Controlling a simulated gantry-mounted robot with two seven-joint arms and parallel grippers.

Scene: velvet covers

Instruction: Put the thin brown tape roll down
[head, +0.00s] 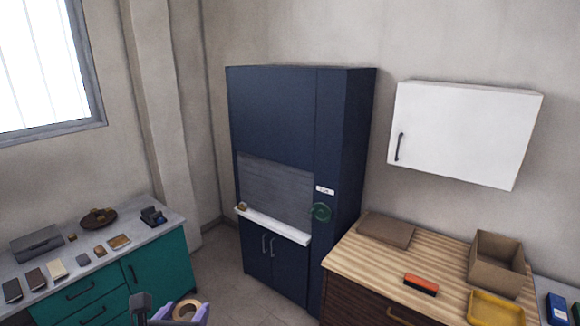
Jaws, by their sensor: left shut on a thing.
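A thin brown tape roll (187,309) is at the bottom edge of the head view, left of centre. My left gripper (184,312) is around it, with purple finger parts on both sides, and is shut on it. The lower part of the roll and most of the gripper are hidden or cut off by the frame edge. My right gripper is not in view.
A teal cabinet (163,262) at left carries several small items and a brown round dish (98,218). A dark blue hood cabinet (271,115) has a white ledge (272,224). The wooden counter (370,260) holds an open cardboard box (496,264), orange brush (421,285) and yellow tray (495,308).

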